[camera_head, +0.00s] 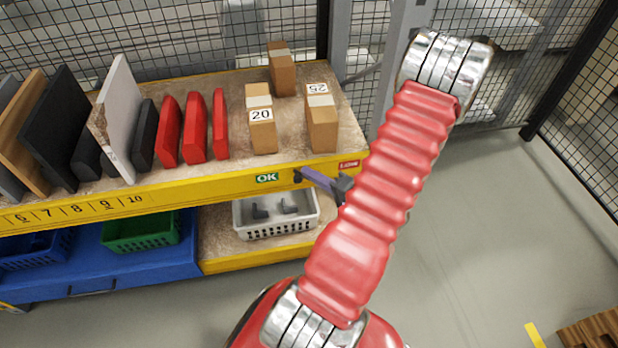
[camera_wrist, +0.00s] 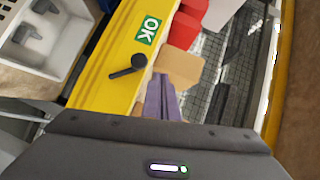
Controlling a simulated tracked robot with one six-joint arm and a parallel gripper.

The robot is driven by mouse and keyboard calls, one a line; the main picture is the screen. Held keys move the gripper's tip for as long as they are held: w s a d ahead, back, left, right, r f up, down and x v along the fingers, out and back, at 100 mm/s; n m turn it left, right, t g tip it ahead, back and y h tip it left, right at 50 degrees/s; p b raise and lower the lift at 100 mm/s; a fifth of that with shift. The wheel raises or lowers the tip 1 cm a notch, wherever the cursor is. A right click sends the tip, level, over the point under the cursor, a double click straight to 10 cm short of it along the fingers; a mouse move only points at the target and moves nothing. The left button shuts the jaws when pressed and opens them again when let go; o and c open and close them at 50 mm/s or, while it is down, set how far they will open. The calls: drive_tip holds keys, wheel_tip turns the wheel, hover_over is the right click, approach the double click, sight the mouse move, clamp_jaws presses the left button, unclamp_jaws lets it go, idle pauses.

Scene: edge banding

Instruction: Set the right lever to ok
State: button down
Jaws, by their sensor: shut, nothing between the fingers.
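The right lever (camera_wrist: 128,67) is a short black bar with a round hub, on the front of the yellow rail (camera_wrist: 112,52). In the wrist view its bar points from the hub down-left, toward the rail's lower edge, not at the green OK label (camera_wrist: 147,30). In the head view the lever (camera_head: 297,176) is a small dark spot between the OK label (camera_head: 267,177) and a red label (camera_head: 349,164). My gripper (camera_wrist: 164,77) is shut and empty, its purple fingers just right of the hub. The gripper (camera_head: 306,172) also shows beside the lever; contact cannot be told.
Cardboard boxes (camera_head: 262,135), red blocks (camera_head: 194,127) and upright boards stand on the shelf above the rail. A white basket (camera_head: 240,225) with grey parts is below. Wire fencing (camera_head: 205,40) stands behind. Open floor (camera_head: 480,230) lies to the right.

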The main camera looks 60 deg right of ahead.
drive_tip(key=s+a+r, duration=0.3)
drive_tip(key=s+r, duration=0.3)
drive_tip(key=s, duration=0.3)
drive_tip(key=shift+s, duration=0.15)
idle(0.8)
drive_tip(key=w+a+r+n+g+y, duration=0.3)
drive_tip(key=w+a+n+g+y, duration=0.25)
drive_tip(key=a, duration=0.55)
drive_tip(key=w+a+r+n+g+y, duration=0.2)
drive_tip(key=w+a+n+g+y, duration=0.4)
drive_tip(key=a, duration=0.5)
drive_tip(key=w+a+r+n+t+h, duration=0.1)
drive_tip(key=w+a+r+n+h, duration=0.2)
drive_tip(key=a+r, duration=0.9)
drive_tip(key=r+n+h, duration=0.1)
drive_tip(key=n+h, duration=0.2)
drive_tip(key=h, duration=0.2)
drive_tip(key=shift+w+a+r, duration=0.15)
drive_tip(key=shift+a+r, duration=0.15)
drive_tip(key=shift+r, duration=0.1)
drive_tip(key=shift+n, duration=0.25)
